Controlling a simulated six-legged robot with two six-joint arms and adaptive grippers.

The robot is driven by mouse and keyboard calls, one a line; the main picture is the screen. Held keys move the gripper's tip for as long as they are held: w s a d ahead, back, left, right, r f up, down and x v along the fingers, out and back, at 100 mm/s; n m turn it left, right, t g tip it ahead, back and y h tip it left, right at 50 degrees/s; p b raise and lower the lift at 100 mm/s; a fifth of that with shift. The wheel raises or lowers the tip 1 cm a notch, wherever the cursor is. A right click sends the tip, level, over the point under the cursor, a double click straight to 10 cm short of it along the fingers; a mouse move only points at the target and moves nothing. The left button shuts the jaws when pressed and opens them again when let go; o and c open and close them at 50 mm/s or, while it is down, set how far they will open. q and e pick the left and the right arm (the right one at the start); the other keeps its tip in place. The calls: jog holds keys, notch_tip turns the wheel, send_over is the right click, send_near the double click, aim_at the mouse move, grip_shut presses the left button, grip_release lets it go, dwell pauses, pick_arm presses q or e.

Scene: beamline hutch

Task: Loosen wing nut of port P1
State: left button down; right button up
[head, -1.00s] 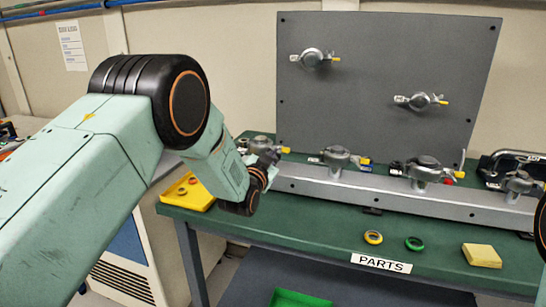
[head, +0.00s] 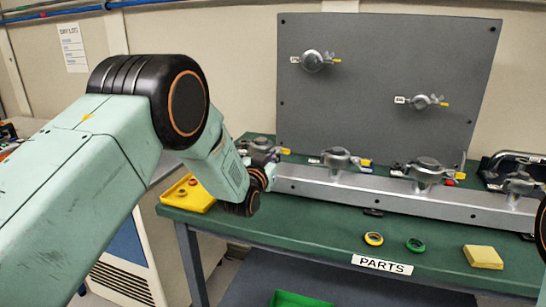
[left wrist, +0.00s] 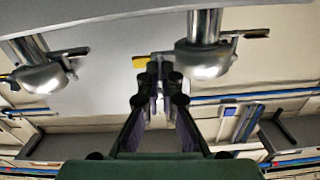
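Several clamped ports stand along a grey rail (head: 400,200) on the green bench. The leftmost rail port (head: 262,151) has a metal clamp and a yellow-tipped wing nut (head: 286,151). I cannot read which label is P1. My left gripper (left wrist: 161,72) is at one clamp (left wrist: 205,60), with its fingertips close together and overlapping the bolt of the yellow-tipped wing nut in the left wrist view (left wrist: 140,62). Whether they grip it is unclear. In the head view, my left wrist largely hides the gripper beside the leftmost port. My right gripper is out of view.
Two more clamped ports sit on the upright grey panel (head: 380,120). A yellow tray (head: 200,201) holds small rings at the bench's left. A yellow ring (head: 373,239), green ring (head: 415,245) and yellow block (head: 483,257) lie in front of the rail.

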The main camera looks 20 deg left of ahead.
pick_arm(q)
jog(key=shift+w+r, duration=0.15)
jog(key=shift+r, duration=0.35)
jog(key=c, duration=1.6)
grip_release()
jog(key=shift+f, duration=0.2)
jog(key=shift+o, duration=0.2)
jog(key=shift+f, duration=0.15)
jog(key=shift+f, duration=0.1)
